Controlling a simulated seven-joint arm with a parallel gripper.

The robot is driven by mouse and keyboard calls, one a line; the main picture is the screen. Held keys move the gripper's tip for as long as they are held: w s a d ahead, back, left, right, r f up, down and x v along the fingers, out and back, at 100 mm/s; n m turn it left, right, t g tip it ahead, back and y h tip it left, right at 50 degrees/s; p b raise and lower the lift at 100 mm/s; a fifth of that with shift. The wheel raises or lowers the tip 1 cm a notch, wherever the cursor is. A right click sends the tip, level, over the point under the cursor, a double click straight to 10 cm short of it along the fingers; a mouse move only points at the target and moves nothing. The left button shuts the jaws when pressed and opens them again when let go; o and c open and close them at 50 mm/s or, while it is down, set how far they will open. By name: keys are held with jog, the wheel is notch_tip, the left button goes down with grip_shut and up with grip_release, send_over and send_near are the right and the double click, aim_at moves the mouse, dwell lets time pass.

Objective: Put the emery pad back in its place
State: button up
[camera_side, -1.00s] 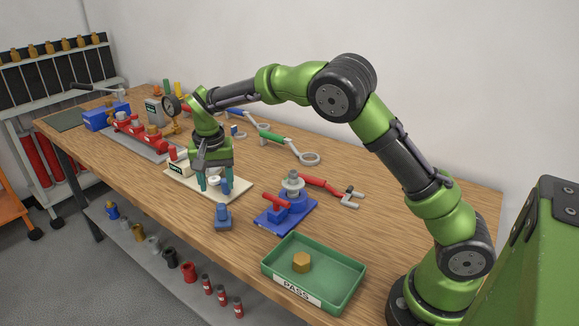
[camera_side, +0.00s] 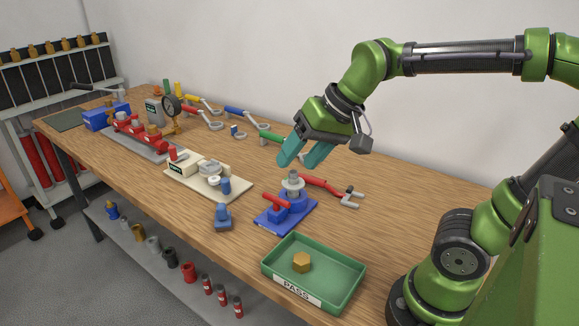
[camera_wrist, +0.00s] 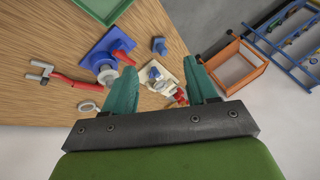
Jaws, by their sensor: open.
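No piece is plainly marked as the emery pad, and I cannot tell for certain which one it is. A cream board (camera_side: 199,188) carries a round grey disc (camera_side: 209,167), a small white round piece (camera_side: 214,181) and an upright blue knob-like piece (camera_side: 225,186). A separate blue-grey block with a knob (camera_side: 223,216) stands on the bench in front of the board; it also shows in the wrist view (camera_wrist: 159,45). My gripper (camera_side: 302,158) is open and empty, raised above the bench behind the blue valve fixture. In the wrist view its teal fingers (camera_wrist: 160,68) stand wide apart.
The blue fixture (camera_side: 304,210) holds a red-handled valve. A red wrench (camera_side: 325,186) lies behind it. A green PASS tray (camera_side: 346,281) holds a brass hex piece (camera_side: 302,262). A red manifold (camera_side: 134,131) and gauge (camera_side: 172,107) stand farther left.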

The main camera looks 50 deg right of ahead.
jog(key=shift+n+t, duration=0.6)
jog(key=s, duration=0.1)
jog(key=s+f, duration=0.1)
jog(key=s, duration=0.1)
jog(key=s+f, duration=0.1)
jog(key=s, duration=0.1)
jog(key=shift+s+a, duration=0.1)
jog(key=shift+s, duration=0.1)
dwell(0.4)
